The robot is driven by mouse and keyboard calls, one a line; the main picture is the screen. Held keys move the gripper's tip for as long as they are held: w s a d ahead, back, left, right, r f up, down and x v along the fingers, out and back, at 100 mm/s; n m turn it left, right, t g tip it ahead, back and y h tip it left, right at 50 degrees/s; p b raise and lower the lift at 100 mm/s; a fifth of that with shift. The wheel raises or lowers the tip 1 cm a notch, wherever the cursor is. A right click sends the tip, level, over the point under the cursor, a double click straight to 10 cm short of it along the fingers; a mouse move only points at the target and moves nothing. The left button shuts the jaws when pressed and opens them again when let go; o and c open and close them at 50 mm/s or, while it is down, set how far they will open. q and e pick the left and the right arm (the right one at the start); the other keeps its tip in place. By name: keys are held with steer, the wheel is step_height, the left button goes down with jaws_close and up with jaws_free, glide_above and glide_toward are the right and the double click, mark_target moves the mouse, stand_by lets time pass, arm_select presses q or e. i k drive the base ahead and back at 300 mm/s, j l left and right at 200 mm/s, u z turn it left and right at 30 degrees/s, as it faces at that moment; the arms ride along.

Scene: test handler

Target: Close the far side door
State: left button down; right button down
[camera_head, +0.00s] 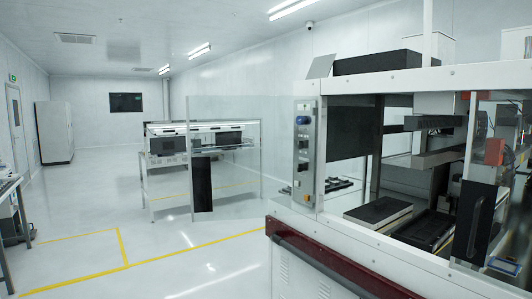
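The test handler (306,160) is a white-framed machine at the right. A clear door panel (245,140) stands swung out to the left from its left end, with a dark vertical handle plate (201,184) near its free edge. I take this to be the far side door; it stands open. Another dark handle plate (472,222) with a bar handle shows on the near right side of the machine. Neither of my grippers is in view.
A control panel (304,150) with a blue knob is on the machine's left post. A dark red bumper (330,262) runs along its lower front. A bench with white equipment (170,140) stands behind the clear panel. The floor at left, with yellow lines (122,246), is open.

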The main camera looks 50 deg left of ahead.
mark_target(201, 201)
steer(key=j+z, duration=0.15)
steer(key=j, duration=0.65)
steer(key=j+z, duration=0.15)
steer(key=j, duration=0.65)
steer(key=k+j+z, duration=0.1)
steer(key=j, duration=0.7)
steer(key=j+z, duration=0.2)
steer(key=j, duration=0.8)
steer(key=j+z, duration=0.25)
steer(key=j, duration=0.75)
steer(key=j+z, duration=0.2)
steer(key=j, duration=0.75)
